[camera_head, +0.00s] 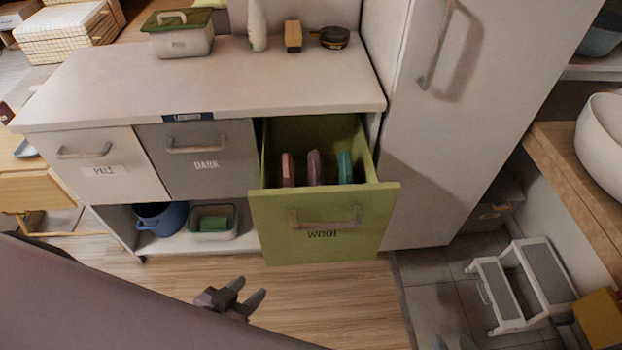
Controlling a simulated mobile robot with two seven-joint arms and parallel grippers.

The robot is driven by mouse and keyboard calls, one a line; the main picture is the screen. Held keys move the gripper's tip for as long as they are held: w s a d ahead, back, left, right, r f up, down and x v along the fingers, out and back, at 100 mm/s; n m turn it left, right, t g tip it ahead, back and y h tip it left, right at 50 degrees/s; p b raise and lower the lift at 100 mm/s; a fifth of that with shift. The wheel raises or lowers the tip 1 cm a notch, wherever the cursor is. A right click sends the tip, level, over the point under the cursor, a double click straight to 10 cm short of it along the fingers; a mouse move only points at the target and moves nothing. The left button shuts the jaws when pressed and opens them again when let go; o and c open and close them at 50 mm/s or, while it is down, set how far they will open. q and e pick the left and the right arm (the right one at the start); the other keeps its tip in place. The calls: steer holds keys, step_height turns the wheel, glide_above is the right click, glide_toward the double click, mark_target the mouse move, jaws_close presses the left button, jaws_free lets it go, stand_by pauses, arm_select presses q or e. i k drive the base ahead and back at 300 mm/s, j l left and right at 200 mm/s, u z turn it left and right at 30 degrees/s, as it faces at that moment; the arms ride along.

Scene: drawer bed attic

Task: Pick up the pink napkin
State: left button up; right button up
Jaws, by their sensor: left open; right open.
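The open green drawer (325,222) is marked WOOL. Three folded cloths stand on edge in it: a salmon-pink one (288,168) at the left, a mauve one (313,168) in the middle and a teal one (345,167) at the right. The salmon one looks most like the pink napkin. My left gripper (247,289) is open and empty, in front of and below the drawer's left side. My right gripper (453,343) is open, with only its fingertips showing at the bottom edge, right of the drawer. Both are apart from the cloths.
The PALE (95,190) and DARK (215,183) drawers are shut. A blue pot (163,219) and a tub (212,222) stand below them. A tall white cabinet (440,150) is at right, with a step stool (520,285) on the floor.

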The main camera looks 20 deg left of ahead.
mark_target(286, 163)
steer(key=i+j+z, duration=0.15)
steer(key=j, duration=0.55)
steer(key=j+z, duration=0.2)
steer(key=j, duration=0.45)
